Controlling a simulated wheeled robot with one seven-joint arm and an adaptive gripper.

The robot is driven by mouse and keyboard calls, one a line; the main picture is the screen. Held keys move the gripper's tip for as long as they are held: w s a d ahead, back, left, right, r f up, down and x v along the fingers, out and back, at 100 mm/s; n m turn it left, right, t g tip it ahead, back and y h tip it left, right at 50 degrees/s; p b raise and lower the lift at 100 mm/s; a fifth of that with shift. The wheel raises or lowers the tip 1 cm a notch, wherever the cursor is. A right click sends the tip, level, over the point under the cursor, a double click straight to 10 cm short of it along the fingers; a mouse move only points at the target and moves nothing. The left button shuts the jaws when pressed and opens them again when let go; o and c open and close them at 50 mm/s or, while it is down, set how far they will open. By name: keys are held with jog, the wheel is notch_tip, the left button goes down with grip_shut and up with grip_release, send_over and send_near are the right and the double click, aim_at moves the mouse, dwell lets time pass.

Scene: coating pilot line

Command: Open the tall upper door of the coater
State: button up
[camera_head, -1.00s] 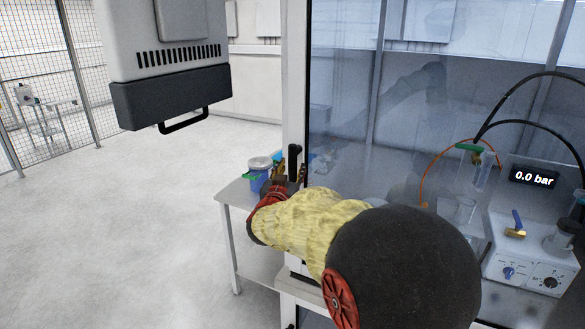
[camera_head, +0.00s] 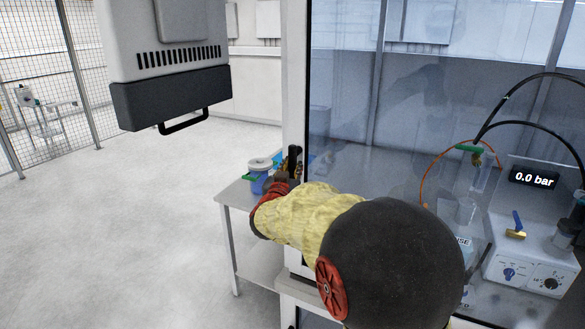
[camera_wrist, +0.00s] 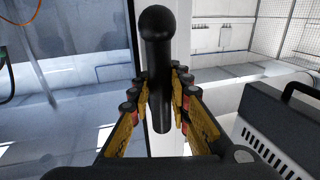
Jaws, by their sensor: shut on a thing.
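The coater's tall upper door (camera_head: 375,120) is a large clear pane with a white frame along its left side. A black upright bar handle (camera_head: 295,156) stands at that frame. My gripper (camera_head: 287,172) is at the handle, partly hidden by my own wrist. In the wrist view, the handle (camera_wrist: 157,50), with its rounded top, stands between the two yellow and dark fingers of my gripper (camera_wrist: 160,88), which are closed on it from both sides. The door looks shut or nearly so; I cannot tell whether there is a gap.
A small table (camera_head: 232,190) with a blue and white tub (camera_head: 260,175) stands left of the coater. A grey unit with a black handle (camera_head: 170,85) hangs at upper left. Behind the glass are hoses, a pressure display (camera_head: 533,177) and a control box (camera_head: 525,268). Floor at left is clear.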

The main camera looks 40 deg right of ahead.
grip_shut()
